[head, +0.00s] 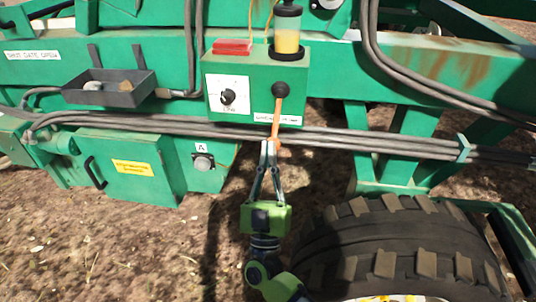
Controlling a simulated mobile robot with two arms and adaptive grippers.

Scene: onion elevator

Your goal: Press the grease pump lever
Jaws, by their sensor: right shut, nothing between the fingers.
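The grease pump lever (277,116) is an orange bar hanging down from a black round pivot (281,89) on the front of a green box (236,76). The box carries a clear reservoir (287,35) with yellow grease and a black cap. My right gripper (268,146) is shut with nothing between its fingers. Its fingertips are at the lower end of the lever in the picture and overlap it there; I cannot tell whether they touch. My left gripper is not in the view.
A black dial (228,97) sits left of the lever. Thick hoses (345,140) run across behind the lever's lower end. A dark tray (112,88) is on the left. A large tyre (400,248) stands close to the right of my right arm. Bare soil lies below left.

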